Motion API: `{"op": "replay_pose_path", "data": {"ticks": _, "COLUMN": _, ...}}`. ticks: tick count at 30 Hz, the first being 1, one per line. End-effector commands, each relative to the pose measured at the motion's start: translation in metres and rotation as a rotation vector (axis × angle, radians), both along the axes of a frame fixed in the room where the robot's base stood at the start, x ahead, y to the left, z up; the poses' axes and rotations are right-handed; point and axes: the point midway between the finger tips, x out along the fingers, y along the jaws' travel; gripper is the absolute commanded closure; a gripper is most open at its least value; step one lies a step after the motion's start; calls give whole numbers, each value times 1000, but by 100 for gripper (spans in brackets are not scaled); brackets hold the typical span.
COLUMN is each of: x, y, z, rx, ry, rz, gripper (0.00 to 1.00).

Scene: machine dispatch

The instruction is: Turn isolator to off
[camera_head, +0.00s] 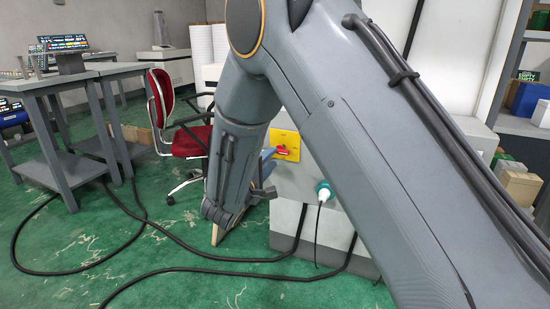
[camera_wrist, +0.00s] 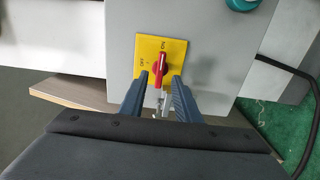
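The isolator is a yellow plate (camera_wrist: 180,50) with a red handle (camera_wrist: 161,64) on the front of a grey cabinet. In the wrist view the handle stands nearly upright in the picture, its upper end towards the ON mark; the OFF mark is at its left. My gripper (camera_wrist: 160,77) is open, one blue-grey finger on each side of the handle's lower part. I cannot tell whether either finger touches it. In the head view the yellow plate (camera_head: 291,138) and red handle (camera_head: 282,151) show between my arm links; my gripper is mostly hidden there.
The grey cabinet (camera_wrist: 215,70) has a teal connector (camera_head: 323,190) with a black cable beside the isolator. Black cables (camera_head: 180,240) lie across the green floor. A red chair (camera_head: 185,140) and grey tables (camera_head: 50,130) stand at left, shelves (camera_head: 515,125) at right.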

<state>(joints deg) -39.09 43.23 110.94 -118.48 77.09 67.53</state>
Motion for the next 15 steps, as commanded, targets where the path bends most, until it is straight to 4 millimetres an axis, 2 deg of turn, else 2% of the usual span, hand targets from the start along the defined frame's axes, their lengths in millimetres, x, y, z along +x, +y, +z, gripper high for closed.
{"op": "replay_pose_path", "data": {"ticks": 6, "x": 28, "y": -11, "z": 0, "rx": 1, "ry": 0, "rz": -2, "gripper": 70}}
{"op": "replay_pose_path", "data": {"ticks": 15, "x": 38, "y": -15, "z": 0, "rx": -1, "ry": 1, "rz": -2, "gripper": 70}}
